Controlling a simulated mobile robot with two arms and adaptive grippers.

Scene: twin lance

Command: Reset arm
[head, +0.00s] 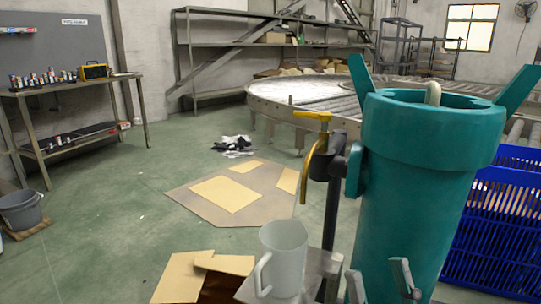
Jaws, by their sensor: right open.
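My right gripper (380,284) shows at the bottom edge, right of centre. Its two grey fingers stand apart with nothing held between them. They are in front of the lower part of a tall teal cylinder (415,180), and I cannot tell whether they touch it. The rest of the right arm is out of frame. My left gripper is not in view.
Blue crates (497,225) are at right. Green floor (100,220) is free at left.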

